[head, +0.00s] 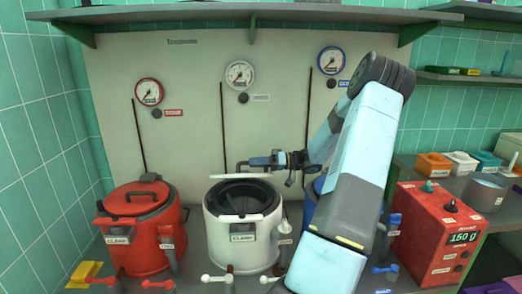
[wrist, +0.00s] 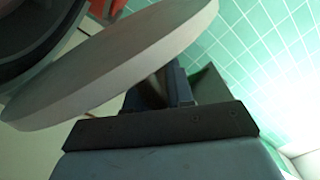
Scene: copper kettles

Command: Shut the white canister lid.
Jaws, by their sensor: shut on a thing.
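The white canister (head: 235,240) stands in the middle of the bench in the head view, its dark mouth showing. Its white lid (head: 229,176) is seen almost edge-on above the back of the mouth, apart from the front rim. In the wrist view the lid (wrist: 110,68) is a large pale disc slanting across the upper left, with the dark mouth (wrist: 45,30) beyond it. My gripper (head: 250,162) reaches in from the right and is shut on the lid's dark handle (head: 239,167). In the wrist view my gripper (wrist: 160,92) is partly hidden by the lid.
A red canister (head: 143,225), its lid down, stands to the left. A blue canister (head: 310,205) is mostly hidden behind my arm at right. A red scale box (head: 437,235) stands further right. Gauges hang on the panel behind, beneath a shelf (head: 250,13).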

